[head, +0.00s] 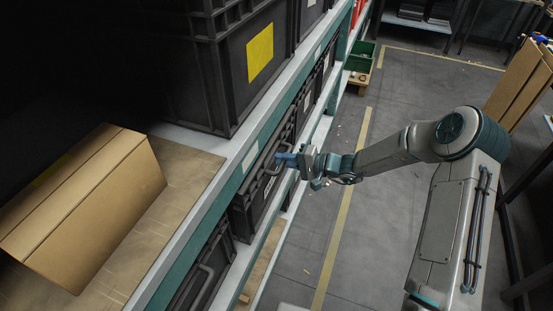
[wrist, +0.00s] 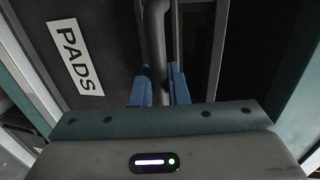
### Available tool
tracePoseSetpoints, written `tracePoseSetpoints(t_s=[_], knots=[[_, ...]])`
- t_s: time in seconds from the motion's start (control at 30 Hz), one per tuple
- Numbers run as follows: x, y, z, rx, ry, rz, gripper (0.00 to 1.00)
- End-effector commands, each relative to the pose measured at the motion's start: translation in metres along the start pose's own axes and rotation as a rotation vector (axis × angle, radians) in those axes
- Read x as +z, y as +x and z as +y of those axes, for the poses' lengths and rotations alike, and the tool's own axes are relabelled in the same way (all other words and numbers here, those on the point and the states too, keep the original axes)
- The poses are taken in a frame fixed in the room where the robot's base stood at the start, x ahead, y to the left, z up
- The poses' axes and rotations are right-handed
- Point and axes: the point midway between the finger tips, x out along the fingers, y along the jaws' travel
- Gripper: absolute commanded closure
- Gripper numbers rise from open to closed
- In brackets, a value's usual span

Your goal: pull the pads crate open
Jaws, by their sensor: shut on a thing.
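The pads crate is a dark grey crate in the shelf's lower row, left of my gripper in the head view. Its white label reading PADS (wrist: 75,55) shows at the left of the wrist view. Its dark bar handle (wrist: 157,40) runs between my blue fingers in the wrist view. My gripper (wrist: 160,88) is shut on this handle, one finger on each side of it. In the head view my gripper (head: 287,160) meets the crate front (head: 245,215) at the handle. Part of the handle is hidden behind the fingers. I cannot tell how far the crate stands out.
A large dark crate with a yellow label (head: 260,53) stands on the shelf above. A cardboard box (head: 85,205) lies at the left. Another handled crate (head: 205,275) sits nearer in the lower row. The aisle floor (head: 385,110) beside the shelf is mostly clear. A green bin (head: 360,57) stands farther back.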

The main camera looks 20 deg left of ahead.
Motion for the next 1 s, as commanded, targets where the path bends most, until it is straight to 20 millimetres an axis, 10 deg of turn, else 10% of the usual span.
tracePoseSetpoints(t_s=[1.0], knots=[[0.000,-0.188,0.043,0.004,0.003,0.004,1.00]])
